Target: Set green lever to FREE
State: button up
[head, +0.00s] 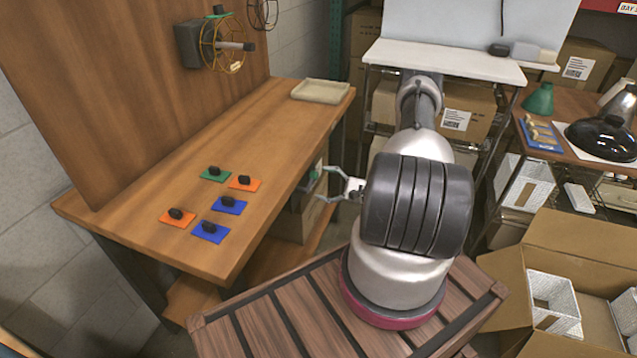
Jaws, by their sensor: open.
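A green plate with a black lever knob (214,174) lies on the wooden bench, at the far end of a small cluster of coloured lever plates. Its markings are too small to read, so I cannot tell its setting. My gripper (328,183) is open and empty. It is out past the bench's right edge, to the right of the green lever and apart from it. Part of my arm hides the area right of the gripper.
Two orange lever plates (246,183) and two blue ones (211,232) lie close to the green one. A beige tray (320,91) sits at the bench's far end. A caged lamp part (222,47) juts from the wooden back panel. The bench (262,130) between tray and levers is clear.

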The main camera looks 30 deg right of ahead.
aim_at(311, 183)
jog(key=shift+x, duration=1.8)
jog(key=c, duration=1.5)
